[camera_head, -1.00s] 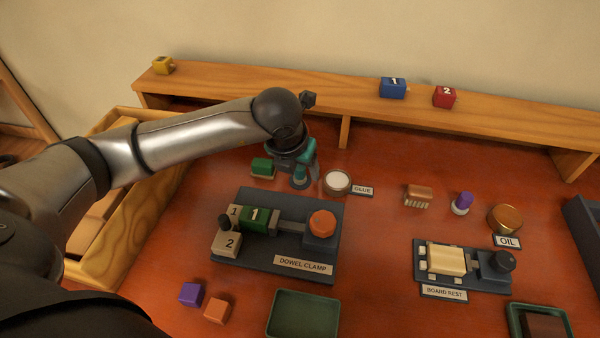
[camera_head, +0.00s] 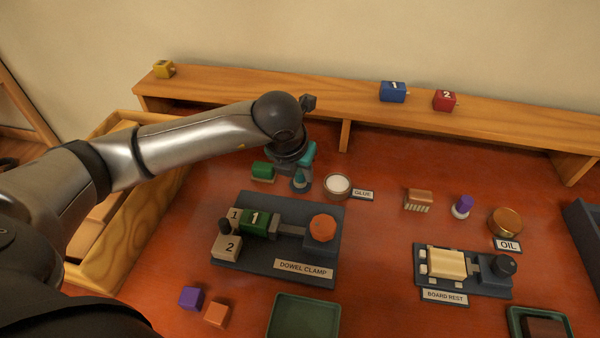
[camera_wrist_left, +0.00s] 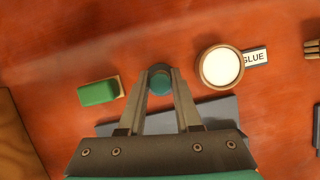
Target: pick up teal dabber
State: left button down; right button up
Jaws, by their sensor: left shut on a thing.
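The teal dabber (camera_head: 300,181) stands between the fingers of my left gripper (camera_head: 301,184), left of the glue pot. In the left wrist view the round teal top of the dabber (camera_wrist_left: 160,82) sits between the two fingertips of the gripper (camera_wrist_left: 160,84), which are shut on it. The dabber's lower end is hard to make out, so I cannot tell whether it touches the table. My right gripper is not in view.
The glue pot (camera_head: 337,185) is close on the right and a green block (camera_head: 262,171) close on the left. The dowel clamp (camera_head: 320,256) lies in front. A wooden shelf (camera_head: 350,112) runs behind.

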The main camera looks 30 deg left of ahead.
aim_at(300, 170)
pick_arm(q)
notch_tip(300, 170, up, 20)
jog(key=p, duration=0.3)
jog(key=c, duration=1.2)
grip_release()
jog(key=shift+c, duration=0.2)
grip_shut()
